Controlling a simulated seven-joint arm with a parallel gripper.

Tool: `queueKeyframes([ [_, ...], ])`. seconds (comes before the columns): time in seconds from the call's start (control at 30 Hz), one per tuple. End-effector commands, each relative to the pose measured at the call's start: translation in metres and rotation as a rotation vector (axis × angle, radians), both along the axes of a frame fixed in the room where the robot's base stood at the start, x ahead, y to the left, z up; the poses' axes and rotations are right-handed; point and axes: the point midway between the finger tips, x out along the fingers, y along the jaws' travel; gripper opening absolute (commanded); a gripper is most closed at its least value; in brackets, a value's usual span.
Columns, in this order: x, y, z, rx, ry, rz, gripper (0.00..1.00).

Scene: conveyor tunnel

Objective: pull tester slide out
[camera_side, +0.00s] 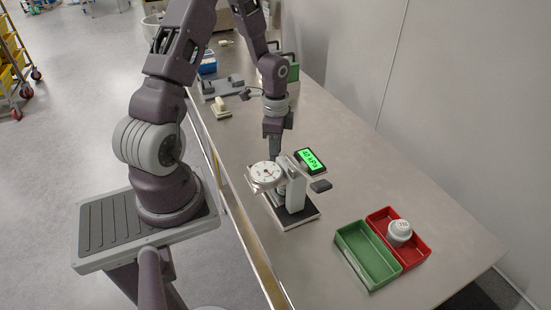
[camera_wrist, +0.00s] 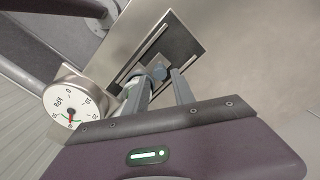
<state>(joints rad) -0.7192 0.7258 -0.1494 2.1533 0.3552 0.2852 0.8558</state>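The tester (camera_side: 292,192) stands on a dark base plate on the bench, with a round white dial gauge (camera_side: 266,173) on its left side. The dial also shows in the wrist view (camera_wrist: 69,112). My gripper (camera_side: 275,157) points down just behind the tester. In the wrist view, my gripper's two fingers (camera_wrist: 160,76) are apart, with a small blue-grey round knob (camera_wrist: 159,73) near and between their tips. A gap shows between the knob and the right finger. The dark plate with pale rails (camera_wrist: 168,46) lies beyond. I cannot tell clearly which part is the slide.
A black display with a green screen (camera_side: 311,161) sits right of the tester. A green tray (camera_side: 352,232) and a red tray (camera_side: 414,252) are at the front right; a white capped jar (camera_side: 399,232) stands in the red one. Other fixtures are farther back.

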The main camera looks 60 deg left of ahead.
Motion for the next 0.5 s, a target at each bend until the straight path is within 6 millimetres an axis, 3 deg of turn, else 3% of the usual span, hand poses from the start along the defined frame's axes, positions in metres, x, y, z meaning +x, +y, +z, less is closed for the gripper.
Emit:
queueKeyframes([
  [0.2,0.000,0.000,-0.030,0.000,0.002,0.001,0.31],
  [0.47,0.000,0.000,-0.033,0.001,-0.001,0.002,0.31],
  [0.5,0.000,0.000,-0.033,0.001,-0.001,0.002,0.25],
])
